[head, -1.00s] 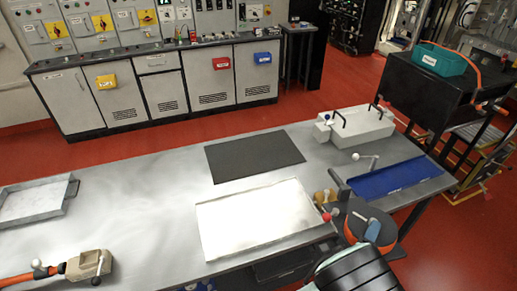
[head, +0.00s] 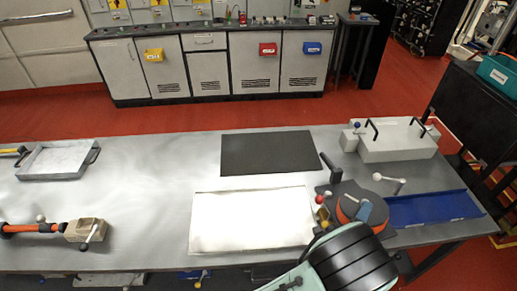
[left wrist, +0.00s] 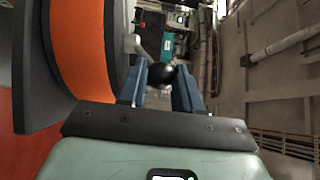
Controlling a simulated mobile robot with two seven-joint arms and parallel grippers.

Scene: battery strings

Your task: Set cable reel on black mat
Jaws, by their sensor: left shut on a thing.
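The cable reel (head: 352,204), dark with an orange band, is at the right part of the bench, partly hidden behind my arm. In the left wrist view the reel (left wrist: 78,45) fills the left side. My left gripper (head: 364,212) comes in from the bottom. Its blue fingers (left wrist: 160,82) are closed around a black ball knob (left wrist: 159,77) beside the reel. I cannot tell whether the reel touches the bench. The black mat (head: 268,153) lies flat and empty at the back middle of the bench, left of the reel. My right gripper is not in view.
A bright shallow tray (head: 250,220) lies in front of the mat. A grey box with handles (head: 395,143) stands at back right, with a blue tray (head: 432,207) in front. A metal tray (head: 57,160) and a tool with a beige block (head: 85,231) are at left.

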